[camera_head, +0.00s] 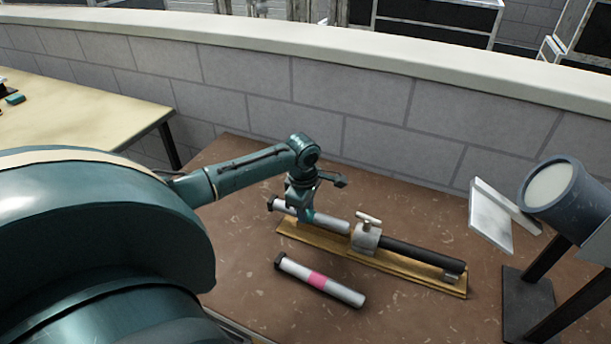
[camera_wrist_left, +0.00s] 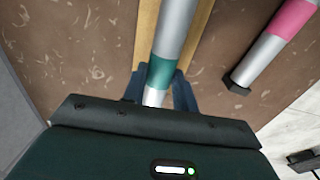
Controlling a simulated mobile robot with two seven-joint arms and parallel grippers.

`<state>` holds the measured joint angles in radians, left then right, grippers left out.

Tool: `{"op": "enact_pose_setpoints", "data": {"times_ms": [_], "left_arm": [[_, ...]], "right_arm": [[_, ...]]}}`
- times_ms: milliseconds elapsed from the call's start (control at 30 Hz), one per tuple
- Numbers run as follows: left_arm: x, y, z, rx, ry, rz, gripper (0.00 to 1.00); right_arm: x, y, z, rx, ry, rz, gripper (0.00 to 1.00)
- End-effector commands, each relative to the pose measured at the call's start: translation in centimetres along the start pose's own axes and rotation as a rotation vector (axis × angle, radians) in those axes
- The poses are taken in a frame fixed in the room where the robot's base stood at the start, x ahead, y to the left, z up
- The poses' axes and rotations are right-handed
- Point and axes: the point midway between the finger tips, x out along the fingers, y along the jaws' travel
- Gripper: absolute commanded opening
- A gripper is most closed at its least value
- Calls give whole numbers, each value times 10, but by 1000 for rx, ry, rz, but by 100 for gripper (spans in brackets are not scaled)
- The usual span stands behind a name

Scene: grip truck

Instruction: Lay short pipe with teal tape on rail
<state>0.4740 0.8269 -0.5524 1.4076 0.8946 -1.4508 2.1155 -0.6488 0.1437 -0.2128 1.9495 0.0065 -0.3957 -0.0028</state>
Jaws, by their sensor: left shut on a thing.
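The short silver pipe with teal tape (camera_head: 329,222) lies along the left part of the wooden rail (camera_head: 400,270) in the head view. Its black-capped end points left and its other end is close to the grey clamp (camera_head: 366,237). My left gripper (camera_head: 303,216) is shut on this pipe at the teal band. In the left wrist view the teal tape (camera_wrist_left: 161,73) shows between the fingers, with the wooden rail (camera_wrist_left: 146,35) beneath the pipe. I cannot tell whether the pipe touches the rail. My right gripper is not in view.
A black pipe (camera_head: 420,257) lies on the right part of the rail. A silver pipe with pink tape (camera_head: 318,281) lies on the brown table (camera_head: 230,265) in front. A lamp (camera_head: 553,189) on a dark stand is at right. A block wall (camera_head: 330,90) runs behind.

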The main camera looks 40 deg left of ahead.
Motion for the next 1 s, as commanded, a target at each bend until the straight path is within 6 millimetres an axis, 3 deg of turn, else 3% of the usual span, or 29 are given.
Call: {"op": "enact_pose_setpoints", "data": {"times_ms": [1000], "left_arm": [[7,0,0,0,-1,1,0]], "right_arm": [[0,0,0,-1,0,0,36]]}}
